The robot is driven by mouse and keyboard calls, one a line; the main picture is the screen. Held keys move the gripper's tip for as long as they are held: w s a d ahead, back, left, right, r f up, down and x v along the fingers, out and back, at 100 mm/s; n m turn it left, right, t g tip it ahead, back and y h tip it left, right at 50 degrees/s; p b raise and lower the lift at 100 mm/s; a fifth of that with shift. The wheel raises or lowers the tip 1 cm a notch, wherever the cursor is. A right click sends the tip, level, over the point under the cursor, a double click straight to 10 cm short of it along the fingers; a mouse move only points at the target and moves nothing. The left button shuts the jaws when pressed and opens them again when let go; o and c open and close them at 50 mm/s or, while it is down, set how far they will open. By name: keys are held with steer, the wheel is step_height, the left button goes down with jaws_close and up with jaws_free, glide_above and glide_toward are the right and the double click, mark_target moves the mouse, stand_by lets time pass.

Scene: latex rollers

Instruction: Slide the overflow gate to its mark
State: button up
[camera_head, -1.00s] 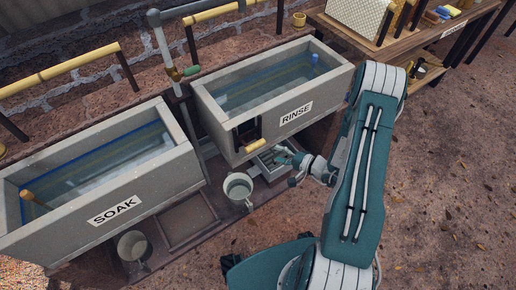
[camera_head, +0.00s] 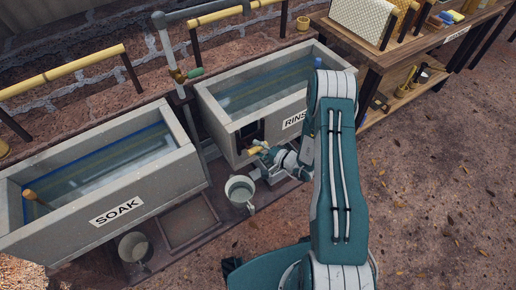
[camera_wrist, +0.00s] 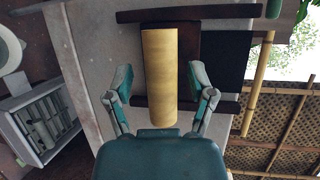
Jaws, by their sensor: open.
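The overflow gate is set in the front wall of the RINSE trough (camera_head: 228,140). Its dark opening (camera_head: 247,130) and bamboo-coloured handle (camera_head: 256,150) show in the head view. In the wrist view the handle (camera_wrist: 159,75) points toward my palm between two dark rails (camera_wrist: 190,13). My gripper (camera_head: 266,154) is at the handle. In the wrist view my gripper (camera_wrist: 161,82) is open, with one finger on each side of the handle and gaps showing between. A dark square opening (camera_wrist: 226,60) lies beside the gate. I cannot make out the mark.
A wooden table (camera_head: 400,55) stands at right. A slatted grate box (camera_wrist: 43,120) shows in the wrist view.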

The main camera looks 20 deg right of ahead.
mark_target(258, 139)
jaws_close()
steer(key=shift+r, duration=2.75)
jaws_free()
steer(key=v, duration=1.2)
